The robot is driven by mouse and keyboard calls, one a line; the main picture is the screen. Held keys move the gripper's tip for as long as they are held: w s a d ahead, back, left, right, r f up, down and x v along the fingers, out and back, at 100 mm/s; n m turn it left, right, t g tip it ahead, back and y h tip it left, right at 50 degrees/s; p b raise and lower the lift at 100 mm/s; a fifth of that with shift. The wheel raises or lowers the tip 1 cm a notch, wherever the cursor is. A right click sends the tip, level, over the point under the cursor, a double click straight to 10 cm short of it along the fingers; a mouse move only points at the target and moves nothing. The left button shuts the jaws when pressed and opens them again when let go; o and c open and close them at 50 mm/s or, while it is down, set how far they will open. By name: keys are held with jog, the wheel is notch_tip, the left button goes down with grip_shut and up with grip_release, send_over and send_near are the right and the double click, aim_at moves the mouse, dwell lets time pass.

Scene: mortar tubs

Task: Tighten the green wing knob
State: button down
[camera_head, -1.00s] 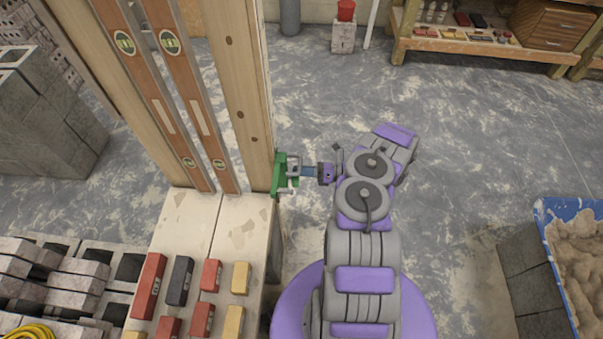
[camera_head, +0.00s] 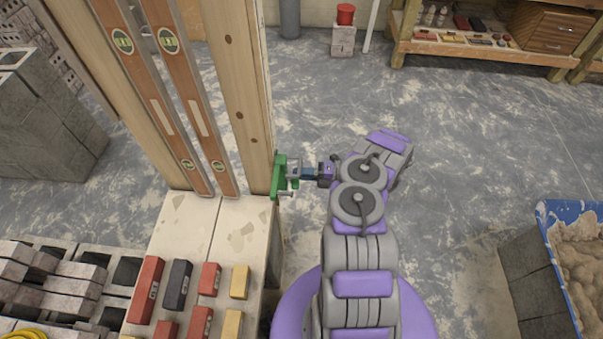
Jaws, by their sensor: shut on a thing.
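A green clamp-like fitting (camera_head: 279,178) is fixed on the right edge of the wooden post (camera_head: 231,82), low down near the pale slab. My gripper (camera_head: 295,172) reaches it from the right and is shut on the green wing knob, which is mostly hidden between the fingers. A small bit of green shows at the fingers. The knob's exact angle is too small to tell.
Two spirit levels (camera_head: 193,100) lean left of the post. A pale slab (camera_head: 185,215) bears several red, black and yellow blocks. A blue mortar tub (camera_head: 556,212) stands at the right on grey blocks.

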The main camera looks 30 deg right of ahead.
jog(key=shift+w+d+f+m, duration=0.1)
jog(key=shift+m, duration=0.2)
jog(key=c, duration=1.1)
grip_release()
jog(key=shift+c, duration=0.2)
jog(key=p+v, duration=0.2)
jog(key=v, duration=1.5)
jog(key=shift+d, duration=0.2)
jog(key=shift+f, duration=0.1)
